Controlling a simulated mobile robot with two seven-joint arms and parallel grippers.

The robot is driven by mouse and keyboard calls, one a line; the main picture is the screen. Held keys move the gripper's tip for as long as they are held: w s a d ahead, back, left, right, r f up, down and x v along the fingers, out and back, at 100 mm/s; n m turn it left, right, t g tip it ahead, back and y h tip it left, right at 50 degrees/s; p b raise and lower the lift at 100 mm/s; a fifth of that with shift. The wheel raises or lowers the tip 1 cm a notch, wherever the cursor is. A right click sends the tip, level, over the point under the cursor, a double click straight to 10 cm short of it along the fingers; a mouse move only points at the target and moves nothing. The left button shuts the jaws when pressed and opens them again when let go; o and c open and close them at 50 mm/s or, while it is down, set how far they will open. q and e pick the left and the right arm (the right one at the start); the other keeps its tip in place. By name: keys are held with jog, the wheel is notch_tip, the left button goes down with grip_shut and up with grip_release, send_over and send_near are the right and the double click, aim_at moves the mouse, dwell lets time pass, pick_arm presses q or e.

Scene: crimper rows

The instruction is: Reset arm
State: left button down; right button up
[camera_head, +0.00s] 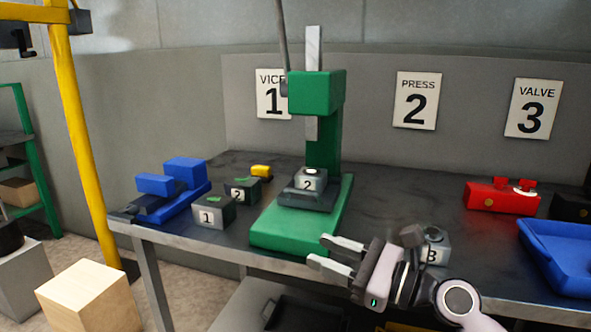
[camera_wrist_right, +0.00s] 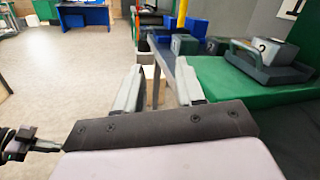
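My right gripper (camera_head: 328,253) is open and empty in the head view, in front of the green press's base at the table's front edge. Its two fingers (camera_wrist_right: 158,88) show apart in the right wrist view with nothing between them. The green arbor press (camera_head: 318,92) stands upright on the table, and a grey block marked 2 (camera_head: 309,180) sits on its dark plate under the ram. The press's green base also shows in the right wrist view (camera_wrist_right: 222,82). A grey block marked 3 (camera_head: 434,243) stands behind my right wrist, partly hidden.
A blue vice (camera_head: 172,190) stands at the table's left end, beside grey blocks marked 1 (camera_head: 212,213) and 2 (camera_head: 243,188) and a small yellow piece (camera_head: 262,171). A red valve part (camera_head: 502,197) and a blue tray (camera_head: 553,250) are at right. A wooden box (camera_head: 90,297) stands at lower left.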

jog(key=s+d+f+m+t+h+p, duration=0.25)
jog(key=d+f+m+t+h, duration=0.2)
jog(key=m, duration=1.05)
jog(key=s+d+f+m+t+h+p, duration=0.1)
jog(key=s+d+f+m+t+h, duration=0.4)
jog(key=m, duration=1)
jog(key=s+d+f+m+g+h+p, duration=0.1)
jog(key=s+f+m+g, duration=0.3)
jog(key=s+f+m, duration=0.4)
jog(key=s+d+f+m+g+h+p, duration=0.1)
jog(key=s+d+f+m+g+h, duration=0.2)
jog(key=s+f+m, duration=0.5)
notch_tip(320, 180, down, 3)
jog(key=shift+s+d+m+g, duration=0.15)
jog(key=shift+d+m+g, duration=0.5)
jog(key=shift+m, duration=0.55)
jog(key=shift+a+h, duration=0.1)
jog(key=shift+h, duration=0.15)
